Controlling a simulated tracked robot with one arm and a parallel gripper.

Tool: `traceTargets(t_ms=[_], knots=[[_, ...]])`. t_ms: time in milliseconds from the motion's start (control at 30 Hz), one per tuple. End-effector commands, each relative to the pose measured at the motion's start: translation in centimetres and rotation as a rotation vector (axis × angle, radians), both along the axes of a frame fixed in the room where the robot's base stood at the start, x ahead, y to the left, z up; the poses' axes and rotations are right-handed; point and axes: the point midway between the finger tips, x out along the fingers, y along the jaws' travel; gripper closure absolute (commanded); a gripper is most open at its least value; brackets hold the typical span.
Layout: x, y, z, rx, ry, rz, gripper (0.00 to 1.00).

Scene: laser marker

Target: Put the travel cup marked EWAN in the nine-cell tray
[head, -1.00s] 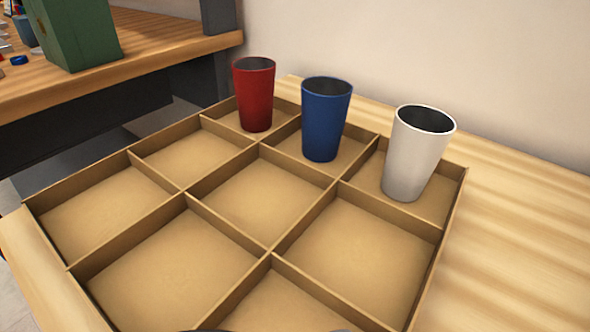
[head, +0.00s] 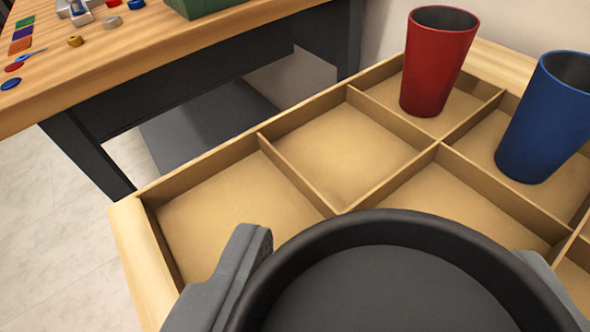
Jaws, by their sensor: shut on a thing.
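My gripper (head: 392,248) is shut on a black travel cup (head: 385,290), with one grey finger on each side of its rim. I look down into the cup's dark opening; any name on its side is hidden. The cup is in front of the nine-cell tray (head: 298,172) and covers its near cells in the picture. A red cup (head: 438,60) stands upright in a far cell of the tray. A blue cup (head: 546,118) stands in the cell to its right, partly cut off by the picture edge.
The two cells along the left side, before the red cup, look empty. A wooden workbench (head: 190,45) with a green box (head: 205,5) and small coloured pieces stands at upper left. A floor gap separates it from the tray's table.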

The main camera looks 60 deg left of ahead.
Motion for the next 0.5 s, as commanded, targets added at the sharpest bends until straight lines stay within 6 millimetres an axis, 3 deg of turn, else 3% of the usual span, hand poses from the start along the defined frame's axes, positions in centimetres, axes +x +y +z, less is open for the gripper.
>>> traceTargets(t_ms=[33,200,367,500], knots=[[0.4,1.0,-0.1,0.002,-0.004,0.003,0.46],[1.0,2.6,-0.3,0.002,-0.001,0.002,0.46],[1.1,2.8,-0.9,0.000,0.000,0.001,0.46],[1.1,2.7,-2.8,-0.003,0.003,0.000,0.46]])
